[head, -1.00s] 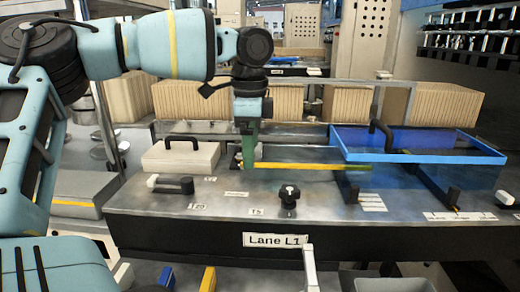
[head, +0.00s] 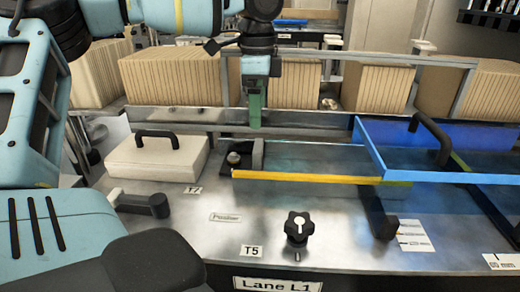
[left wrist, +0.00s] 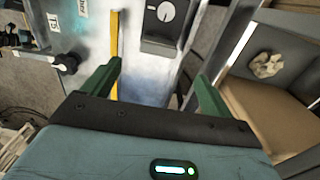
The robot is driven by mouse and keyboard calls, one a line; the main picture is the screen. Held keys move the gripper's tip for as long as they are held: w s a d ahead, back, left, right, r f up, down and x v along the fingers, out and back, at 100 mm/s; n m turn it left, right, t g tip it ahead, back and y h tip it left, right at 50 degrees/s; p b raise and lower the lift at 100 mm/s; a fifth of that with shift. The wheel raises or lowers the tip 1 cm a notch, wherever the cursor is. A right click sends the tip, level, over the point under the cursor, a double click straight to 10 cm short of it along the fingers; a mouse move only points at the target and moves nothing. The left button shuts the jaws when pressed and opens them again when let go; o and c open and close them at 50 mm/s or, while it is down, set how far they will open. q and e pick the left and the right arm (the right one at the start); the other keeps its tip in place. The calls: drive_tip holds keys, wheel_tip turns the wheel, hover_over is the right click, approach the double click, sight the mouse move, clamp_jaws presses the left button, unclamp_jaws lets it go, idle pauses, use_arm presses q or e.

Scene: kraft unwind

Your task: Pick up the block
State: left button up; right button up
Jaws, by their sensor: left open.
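Which item is the block is not certain. A small grey block with a round dial (head: 234,158) stands at the left end of the yellow-edged clear panel (head: 300,178). In the left wrist view the dial block (left wrist: 160,25) is beyond the fingertips, near the top. A white block with a black arched handle (head: 155,160) lies flat on the metal bench further left. My left gripper (head: 255,118) points down with green fingers, above the dial block in the picture. In the left wrist view its fingers (left wrist: 158,80) are wide apart with nothing between them. My right gripper is not seen.
A blue-framed clear guard (head: 400,178) stands at the right of the bench. A black star knob (head: 297,228) and a black lever (head: 140,203) stick up in front. Tan stacks (head: 170,80) line the back behind a metal rail.

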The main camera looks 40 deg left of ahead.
sight(258, 145)
use_arm(q)
drive_tip(key=shift+s+d, duration=0.1)
drive_tip(key=shift+s, duration=0.05)
drive_tip(key=shift+s+f, duration=0.1)
drive_tip(key=shift+f, duration=1.5)
wheel_tip(258, 145, down, 4)
drive_tip(key=shift+f+p, duration=0.2)
drive_tip(key=shift+p, duration=0.3)
drive_tip(key=c, duration=1.1)
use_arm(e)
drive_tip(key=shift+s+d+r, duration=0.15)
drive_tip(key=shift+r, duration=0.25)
use_arm(q)
drive_tip(key=shift+r, duration=0.1)
wheel_tip(258, 145, up, 18)
drive_tip(key=shift+f+b, duration=0.1)
drive_tip(key=shift+b, duration=0.2)
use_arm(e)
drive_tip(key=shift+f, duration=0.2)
